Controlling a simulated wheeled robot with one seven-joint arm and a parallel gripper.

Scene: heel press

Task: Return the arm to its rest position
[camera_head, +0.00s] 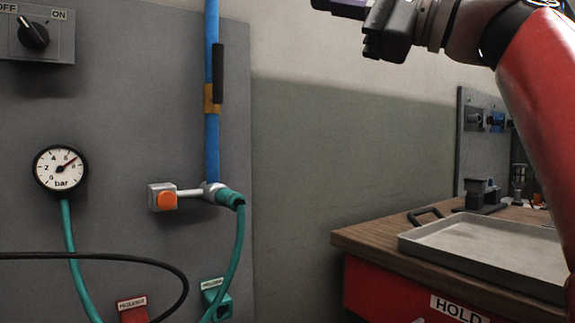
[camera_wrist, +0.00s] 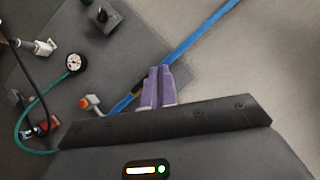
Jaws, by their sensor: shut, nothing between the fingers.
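My gripper (camera_head: 338,8) is at the top of the head view, partly cut off by the frame edge. It is held in the air, right of the blue pipe (camera_head: 212,130) and apart from the grey panel (camera_head: 120,120). My red arm comes in from the right edge. In the wrist view the two purple fingers (camera_wrist: 156,86) are together with nothing between them. The panel shows beyond them, with its gauge (camera_wrist: 75,62) and orange-ended fitting (camera_wrist: 88,102) to the left.
The panel carries an OFF/ON knob (camera_head: 33,33), a bar gauge (camera_head: 61,169), a valve with an orange end (camera_head: 166,200) and teal hoses (camera_head: 238,255). At right, a wooden-topped bench (camera_head: 375,243) labelled HOLD bears a grey tray (camera_head: 480,245). Open air lies between panel and bench.

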